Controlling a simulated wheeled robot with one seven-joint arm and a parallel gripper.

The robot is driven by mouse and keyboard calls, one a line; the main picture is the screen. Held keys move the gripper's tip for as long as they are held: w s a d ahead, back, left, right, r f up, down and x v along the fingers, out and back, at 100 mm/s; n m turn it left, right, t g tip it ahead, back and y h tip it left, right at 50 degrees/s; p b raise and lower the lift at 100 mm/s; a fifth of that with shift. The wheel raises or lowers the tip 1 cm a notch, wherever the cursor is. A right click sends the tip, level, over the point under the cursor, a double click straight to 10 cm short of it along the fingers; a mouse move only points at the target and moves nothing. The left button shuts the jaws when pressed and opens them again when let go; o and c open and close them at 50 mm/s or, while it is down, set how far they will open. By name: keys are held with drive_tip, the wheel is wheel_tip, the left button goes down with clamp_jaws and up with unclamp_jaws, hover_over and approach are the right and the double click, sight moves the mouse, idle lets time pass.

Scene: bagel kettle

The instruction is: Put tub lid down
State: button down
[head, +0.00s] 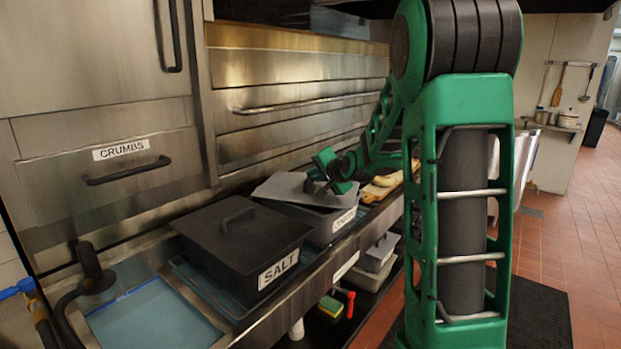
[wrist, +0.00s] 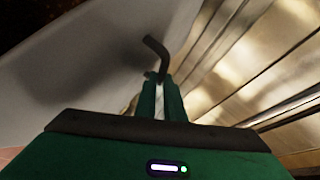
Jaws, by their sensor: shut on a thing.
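A grey tub lid (head: 285,187) lies tilted over a grey tub (head: 320,230) on the steel counter. Whether it rests on the rim or hangs just above it, I cannot tell. My gripper (head: 320,180) is shut on the lid's dark handle, at the lid's right part. In the wrist view, my gripper's fingers (wrist: 160,97) close together on the curved dark handle (wrist: 156,50). The lid's grey face (wrist: 70,60) fills the left side there. The tub's white label is partly unreadable.
A black lidded tub marked SALT (head: 240,245) stands just left of the grey tub. A wooden board (head: 378,192) with food lies to the right. Steel oven fronts (head: 290,105) rise behind. A blue basin (head: 150,315) is at front left.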

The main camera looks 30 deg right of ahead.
drive_tip(key=c, duration=1.8)
unclamp_jaws()
drive_tip(key=shift+c, duration=0.2)
drive_tip(key=v, duration=1.2)
